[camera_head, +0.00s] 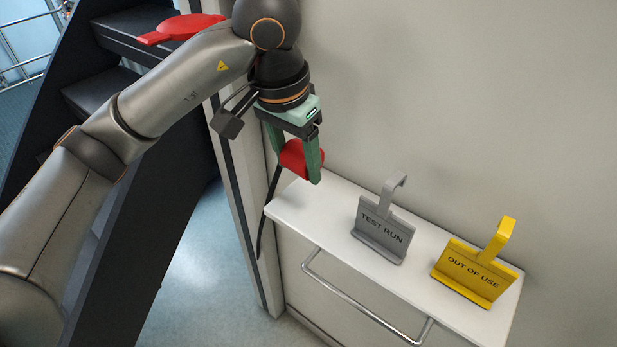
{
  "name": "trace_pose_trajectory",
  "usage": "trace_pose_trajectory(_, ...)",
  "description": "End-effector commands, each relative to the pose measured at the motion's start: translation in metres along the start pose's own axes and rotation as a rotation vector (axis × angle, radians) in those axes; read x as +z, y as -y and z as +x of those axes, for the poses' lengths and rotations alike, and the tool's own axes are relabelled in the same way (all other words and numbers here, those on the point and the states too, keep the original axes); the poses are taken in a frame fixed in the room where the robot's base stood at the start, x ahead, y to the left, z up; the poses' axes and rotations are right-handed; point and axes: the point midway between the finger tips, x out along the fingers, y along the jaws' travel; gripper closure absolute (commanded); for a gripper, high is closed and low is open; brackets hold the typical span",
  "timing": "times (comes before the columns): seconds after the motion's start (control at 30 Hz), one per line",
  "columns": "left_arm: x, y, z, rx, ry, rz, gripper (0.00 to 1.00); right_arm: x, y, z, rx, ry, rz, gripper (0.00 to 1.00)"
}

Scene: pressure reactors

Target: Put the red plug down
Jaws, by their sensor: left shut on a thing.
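The red plug (293,157) is between the green fingers of my left gripper (301,165). The gripper is shut on it and points down. A black cable (267,212) hangs from the plug, past the left end of the white shelf (322,206). In the picture the plug is at the shelf's far left end; I cannot tell for sure whether it touches the shelf. The fingers hide part of the plug. My right gripper is not in view.
A grey "TEST RUN" sign (383,230) and a yellow "OUT OF USE" sign (468,272) stand on the shelf. Its left part is bare. A metal rail (362,306) runs along its front. Dark stairs (125,30) with a flat red object (184,27) stand at left.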

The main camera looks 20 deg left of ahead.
Motion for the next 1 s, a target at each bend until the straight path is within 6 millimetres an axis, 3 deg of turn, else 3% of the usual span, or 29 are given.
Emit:
trace_pose_trajectory(0.1, -0.011, 0.002, 0.023, 0.004, 0.003, -0.001, 1.00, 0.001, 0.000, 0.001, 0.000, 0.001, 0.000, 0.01)
trace_pose_trajectory(0.4, -0.026, 0.006, 0.048, 0.002, 0.002, -0.002, 1.00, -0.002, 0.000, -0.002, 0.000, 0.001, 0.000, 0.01)
trace_pose_trajectory(0.6, -0.021, 0.007, 0.071, 0.002, 0.000, 0.000, 1.00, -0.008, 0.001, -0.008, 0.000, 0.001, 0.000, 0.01)
trace_pose_trajectory(1.0, -0.020, 0.007, 0.079, 0.000, -0.003, -0.001, 1.00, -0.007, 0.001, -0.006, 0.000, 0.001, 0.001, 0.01)
